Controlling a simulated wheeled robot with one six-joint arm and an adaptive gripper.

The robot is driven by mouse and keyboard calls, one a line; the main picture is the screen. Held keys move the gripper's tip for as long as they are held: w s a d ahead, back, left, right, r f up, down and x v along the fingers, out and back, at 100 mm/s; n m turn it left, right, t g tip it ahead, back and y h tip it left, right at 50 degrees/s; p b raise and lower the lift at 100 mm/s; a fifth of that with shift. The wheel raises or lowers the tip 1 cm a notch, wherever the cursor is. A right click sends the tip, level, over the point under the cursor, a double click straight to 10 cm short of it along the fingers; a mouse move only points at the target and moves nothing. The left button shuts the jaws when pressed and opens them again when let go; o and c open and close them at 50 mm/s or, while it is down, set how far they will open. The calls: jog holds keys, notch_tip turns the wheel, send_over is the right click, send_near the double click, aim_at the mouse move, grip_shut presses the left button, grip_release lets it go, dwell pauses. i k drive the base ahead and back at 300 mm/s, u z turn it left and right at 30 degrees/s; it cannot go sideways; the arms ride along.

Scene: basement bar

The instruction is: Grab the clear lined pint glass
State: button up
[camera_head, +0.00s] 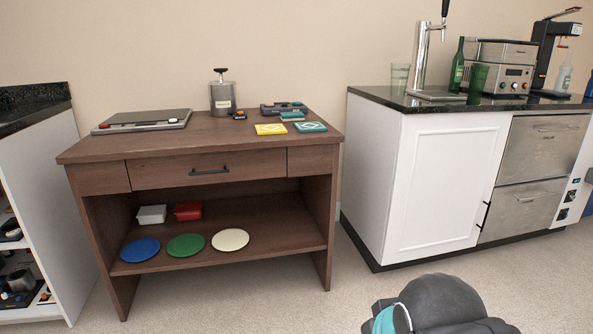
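A clear pint glass (399,77) stands upright on the dark counter top at the right, near its left end. It is just left of the chrome tap column; faint marks on its side are too small to make out. It stands apart from a green glass (478,79), which is further right beside a green bottle (457,68). My gripper is not in view. Only a dark rounded part of my arm shows at the bottom edge, low and well away from the glass.
The tap (421,57) rises over a drip tray (437,95) close to the clear glass. A steel toaster oven (512,55) stands behind the bottle. The white cabinet (440,185) and wooden desk (210,148) are obstacles. Carpet floor (330,285) is clear between them.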

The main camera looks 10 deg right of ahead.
aim_at(399, 72)
jog(key=z, duration=0.2)
jog(key=i, duration=1.65)
jog(key=z, duration=0.25)
